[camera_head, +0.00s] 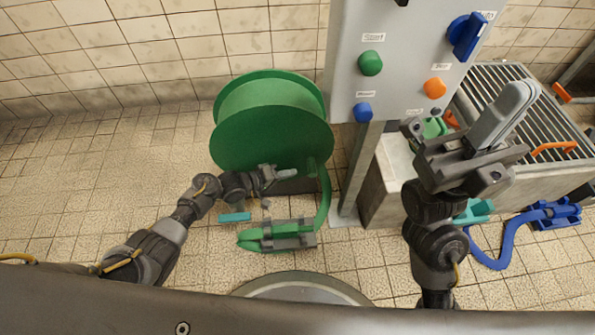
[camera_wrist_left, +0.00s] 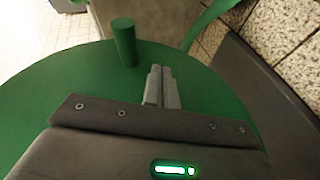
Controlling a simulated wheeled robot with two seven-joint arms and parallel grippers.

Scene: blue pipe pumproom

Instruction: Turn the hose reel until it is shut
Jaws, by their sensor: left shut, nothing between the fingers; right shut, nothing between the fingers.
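The green hose reel (camera_head: 265,125) stands on the tiled floor left of the control panel, its round face towards me. Its crank peg (camera_head: 312,167) sticks out near the lower right of the face; the peg also shows in the left wrist view (camera_wrist_left: 124,42). My left gripper (camera_head: 278,176) is shut and empty in front of the reel's lower part, left of the peg. In the left wrist view its closed fingers (camera_wrist_left: 162,88) lie over the green face, apart from the peg. My right gripper (camera_head: 515,100) is shut and empty, raised at the right in front of the grating.
A grey control panel (camera_head: 400,80) with buttons and a blue switch (camera_head: 466,36) stands right of the reel. A green hose (camera_head: 324,205) runs down to a nozzle (camera_head: 278,236) on the floor. A blue hose (camera_head: 495,258) lies at the right. The floor at left is clear.

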